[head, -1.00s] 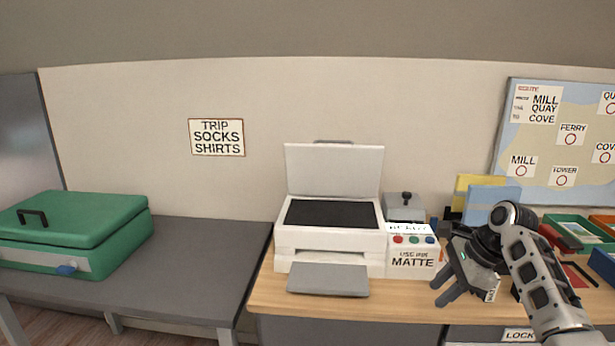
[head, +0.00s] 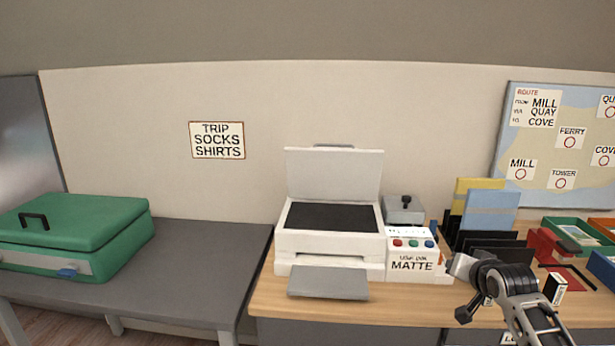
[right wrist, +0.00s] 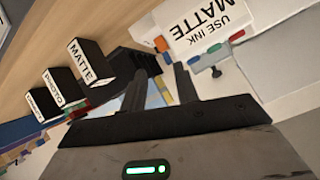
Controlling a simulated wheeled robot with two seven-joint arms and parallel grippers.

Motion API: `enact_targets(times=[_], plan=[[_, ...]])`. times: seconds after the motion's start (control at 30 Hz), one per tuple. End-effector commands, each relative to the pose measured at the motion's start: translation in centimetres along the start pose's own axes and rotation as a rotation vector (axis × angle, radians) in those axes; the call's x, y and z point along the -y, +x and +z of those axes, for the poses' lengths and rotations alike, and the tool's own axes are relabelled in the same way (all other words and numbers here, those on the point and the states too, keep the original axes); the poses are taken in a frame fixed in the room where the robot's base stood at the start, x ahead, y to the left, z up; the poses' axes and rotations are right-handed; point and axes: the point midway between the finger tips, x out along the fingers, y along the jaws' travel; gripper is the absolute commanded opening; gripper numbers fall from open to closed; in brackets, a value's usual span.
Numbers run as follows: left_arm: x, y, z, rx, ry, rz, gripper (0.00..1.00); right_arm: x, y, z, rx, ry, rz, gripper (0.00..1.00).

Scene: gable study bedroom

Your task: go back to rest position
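My right arm comes in from the lower right of the head view. My right gripper (head: 466,312) is low in front of the desk's right part, largely foreshortened there. In the right wrist view its two dark fingers (right wrist: 160,80) stand apart with nothing held between them, so it is open and empty. My left gripper is not in view.
A white printer (head: 330,245) with its lid up stands on the wooden desk (head: 400,312). Upright folders (head: 490,212) and small ink boxes (right wrist: 88,62) are near my right gripper. A green suitcase (head: 75,235) lies on the grey table (head: 190,265).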

Motion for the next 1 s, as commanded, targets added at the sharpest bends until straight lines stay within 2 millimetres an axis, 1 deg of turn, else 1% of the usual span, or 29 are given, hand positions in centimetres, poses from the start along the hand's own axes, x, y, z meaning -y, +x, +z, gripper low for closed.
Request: enact_targets(times=[0.03, 0.1, 0.2, 0.27, 0.3, 0.47, 0.5, 0.57, 0.6, 0.67, 0.7, 0.77, 0.8, 0.87, 0.9, 0.97, 1.0], plan=[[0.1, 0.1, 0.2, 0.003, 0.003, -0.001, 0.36, 0.2, -0.1, -1.5, -0.077, -0.116, -0.009, 0.31], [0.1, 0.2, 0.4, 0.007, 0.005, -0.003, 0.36, 0.7, -0.3, -3.4, -0.186, -0.286, -0.011, 0.31], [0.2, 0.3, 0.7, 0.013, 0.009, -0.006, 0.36, 1.5, -1.0, -5.9, -0.33, -0.513, 0.002, 0.31], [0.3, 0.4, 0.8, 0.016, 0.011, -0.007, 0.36, 2.1, -1.5, -7.2, -0.413, -0.646, 0.018, 0.31], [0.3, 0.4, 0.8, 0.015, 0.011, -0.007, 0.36, 2.1, -1.4, -4.7, -0.381, -0.646, 0.002, 0.31], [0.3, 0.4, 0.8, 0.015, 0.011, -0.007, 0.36, 2.6, -1.9, 2.1, -0.312, -0.65, -0.051, 0.31], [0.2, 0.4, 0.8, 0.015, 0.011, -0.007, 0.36, 2.7, -2.2, 3.9, -0.294, -0.651, -0.065, 0.31], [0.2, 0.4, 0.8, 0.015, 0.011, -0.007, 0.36, 2.9, -2.9, 6.9, -0.263, -0.65, -0.088, 0.31], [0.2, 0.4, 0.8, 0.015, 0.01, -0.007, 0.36, 3.0, -3.4, 9.1, -0.239, -0.648, -0.105, 0.31], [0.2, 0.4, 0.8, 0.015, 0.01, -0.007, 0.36, 3.2, -4.6, 12.6, -0.202, -0.643, -0.133, 0.31], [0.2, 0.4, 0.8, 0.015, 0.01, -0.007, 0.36, 3.3, -5.6, 15.2, -0.174, -0.638, -0.153, 0.31], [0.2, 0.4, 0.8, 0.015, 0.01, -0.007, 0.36, 3.5, -7.5, 19.1, -0.128, -0.624, -0.185, 0.31], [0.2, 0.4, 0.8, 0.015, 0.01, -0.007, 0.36, 3.7, -9.2, 21.7, -0.096, -0.611, -0.206, 0.31], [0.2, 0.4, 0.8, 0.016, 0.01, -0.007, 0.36, 3.9, -11.8, 25.4, -0.046, -0.587, -0.236, 0.31], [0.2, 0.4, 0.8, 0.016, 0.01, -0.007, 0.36, 4.0, -13.7, 27.6, -0.014, -0.569, -0.253, 0.31], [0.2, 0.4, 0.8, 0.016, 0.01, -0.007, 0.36, 4.2, -16.5, 30.2, 0.028, -0.54, -0.274, 0.31], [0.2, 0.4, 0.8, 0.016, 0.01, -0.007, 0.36, 4.3, -18.2, 31.5, 0.052, -0.522, -0.284, 0.31]])
